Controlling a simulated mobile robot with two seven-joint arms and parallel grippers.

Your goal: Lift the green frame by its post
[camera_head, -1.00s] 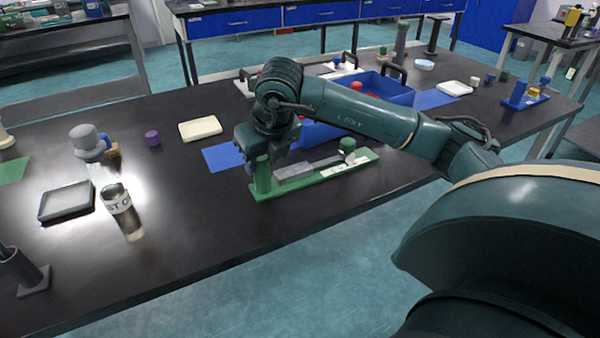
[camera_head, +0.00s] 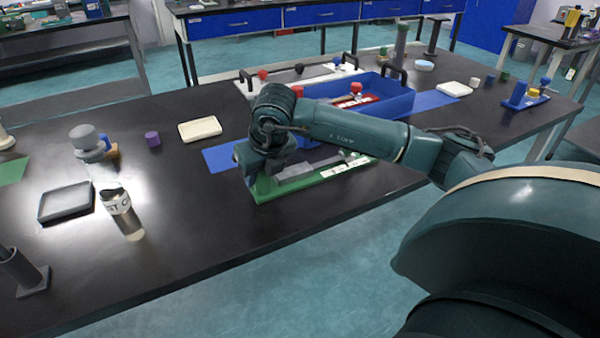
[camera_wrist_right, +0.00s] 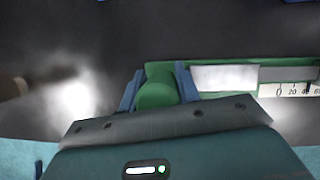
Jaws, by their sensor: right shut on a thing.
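The green frame (camera_head: 316,181) is a long, narrow green base on the black table, with a grey bar and white scale labels on it. Its green post (camera_wrist_right: 157,92) stands at its left end and shows between the fingers in the right wrist view. My right gripper (camera_wrist_right: 159,87) is shut on the post, with one blue finger on each side. In the head view my right gripper (camera_head: 257,172) is low over the frame's left end and hides most of the post. The frame appears to rest on the table. My left gripper is not in view.
A blue bin (camera_head: 383,99) with red items stands behind the frame, beside a blue mat (camera_head: 222,157). A white tray (camera_head: 200,128), a purple cap (camera_head: 152,138), a labelled cylinder (camera_head: 122,214) and a dark tray (camera_head: 66,202) are to the left. The table's front edge is near.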

